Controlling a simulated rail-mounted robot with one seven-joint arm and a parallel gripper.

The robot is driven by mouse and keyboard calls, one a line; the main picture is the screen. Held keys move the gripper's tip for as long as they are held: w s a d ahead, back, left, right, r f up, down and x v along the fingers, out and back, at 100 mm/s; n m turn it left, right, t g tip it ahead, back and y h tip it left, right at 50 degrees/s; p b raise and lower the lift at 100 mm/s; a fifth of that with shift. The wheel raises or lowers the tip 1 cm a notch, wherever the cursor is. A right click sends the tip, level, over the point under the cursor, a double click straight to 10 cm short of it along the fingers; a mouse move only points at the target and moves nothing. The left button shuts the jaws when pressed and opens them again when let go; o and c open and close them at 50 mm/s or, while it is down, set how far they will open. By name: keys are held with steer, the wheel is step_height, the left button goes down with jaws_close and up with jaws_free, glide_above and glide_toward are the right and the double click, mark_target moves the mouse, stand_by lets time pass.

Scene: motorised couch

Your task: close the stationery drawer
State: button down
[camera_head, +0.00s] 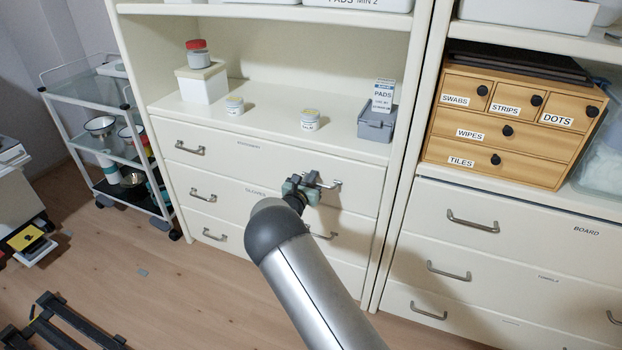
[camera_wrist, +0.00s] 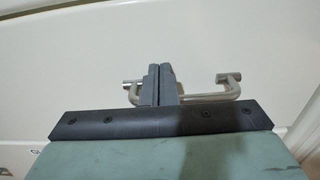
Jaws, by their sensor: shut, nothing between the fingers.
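The stationery drawer (camera_head: 265,155) appears to be the top drawer of the left cream cabinet; its small label is hard to read. Its front looks flush or nearly flush with the cabinet, and I see no clear gap. It has a left metal handle (camera_head: 190,148) and a right handle (camera_head: 333,184). My gripper (camera_head: 308,181) is at the right handle, with its fingers shut and empty. In the wrist view the shut fingers (camera_wrist: 158,82) point at the cream front and overlap the handle bar (camera_wrist: 215,97). I cannot tell whether they touch the front.
Jars and a grey box (camera_head: 377,124) stand on the shelf above. More drawers lie below, including one with a left handle (camera_head: 203,196). A wooden organiser (camera_head: 510,115) stands at right. A glass trolley (camera_head: 110,150) stands at left, with open floor (camera_head: 150,250) in front.

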steer(key=shift+w+d+r, duration=0.15)
steer(key=shift+w+r, duration=0.1)
steer(key=shift+r, duration=0.2)
steer(key=p+v, duration=0.2)
steer(key=v, duration=1.3)
steer(key=s+d+r+m+g+h+p, duration=0.2)
steer(key=s+d+r+m+g, duration=0.3)
steer(key=d, duration=0.4)
steer(key=s+d+r+m+g+h+p, duration=0.1)
steer(key=s+d+r+m+g+p, duration=0.1)
steer(key=s+d+r+m+g, duration=0.45)
steer(key=s+d+r+m+g+h+p, duration=0.1)
steer(key=d+r+m+g+h+p, duration=0.15)
steer(key=d+m, duration=0.55)
steer(key=s+r+m+g+y+p, duration=0.1)
steer(key=s+r+m+y+p, duration=0.2)
steer(key=s, duration=0.9)
steer(key=s+d+r+m+g+y+p, duration=0.1)
steer(key=s+r+m+y+p, duration=0.3)
steer(key=s+r+m+y, duration=0.4)
steer(key=s+r+m, duration=0.1)
steer(key=s, duration=0.4)
steer(key=shift+s+d+g, duration=0.25)
steer(key=shift+g, duration=0.15)
